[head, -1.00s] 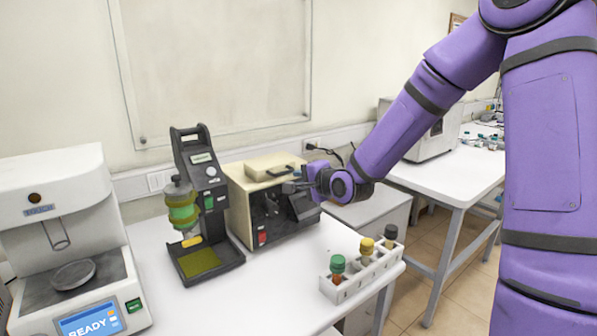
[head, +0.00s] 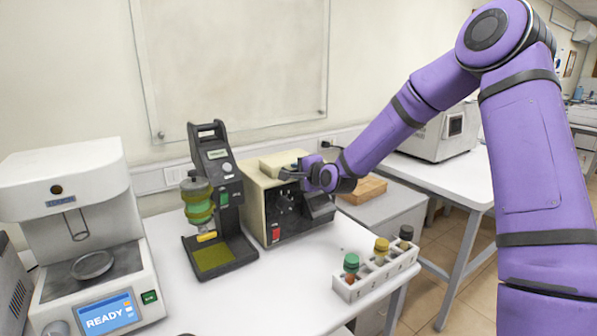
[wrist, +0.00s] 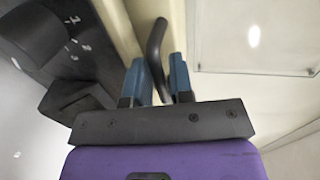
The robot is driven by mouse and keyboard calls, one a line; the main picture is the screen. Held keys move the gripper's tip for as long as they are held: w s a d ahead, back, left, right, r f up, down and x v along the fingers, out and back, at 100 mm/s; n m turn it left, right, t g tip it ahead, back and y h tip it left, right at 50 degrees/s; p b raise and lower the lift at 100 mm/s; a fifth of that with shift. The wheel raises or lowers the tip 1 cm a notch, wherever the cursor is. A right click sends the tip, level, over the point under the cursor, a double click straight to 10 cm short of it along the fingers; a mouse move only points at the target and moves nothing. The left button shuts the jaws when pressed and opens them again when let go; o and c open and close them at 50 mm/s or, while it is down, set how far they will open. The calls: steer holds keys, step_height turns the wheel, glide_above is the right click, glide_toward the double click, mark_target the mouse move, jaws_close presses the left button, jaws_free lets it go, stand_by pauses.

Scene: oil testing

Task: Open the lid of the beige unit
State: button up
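The beige unit (head: 253,208) stands on the white table in the middle of the head view, with a dark front panel and a red switch. Its beige lid (head: 274,165) lies flat on top and looks closed. My gripper (head: 292,174) is at the lid's front right. In the wrist view, a dark curved handle (wrist: 155,45) passes between the two blue fingers of my gripper (wrist: 160,75). A narrow gap shows beside the handle, so the fingers look open around it. Whether either finger touches it is unclear.
A black tester with a green jar (head: 222,165) stands close on the left. A white "READY" machine (head: 95,262) is further left. A rack (head: 378,280) of capped vials stands at the front right. A brown box (head: 368,190) lies behind my wrist. The table's front middle is clear.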

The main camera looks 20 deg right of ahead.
steer(key=shift+w, duration=0.1)
jaws_close()
steer(key=shift+a+r, duration=0.1)
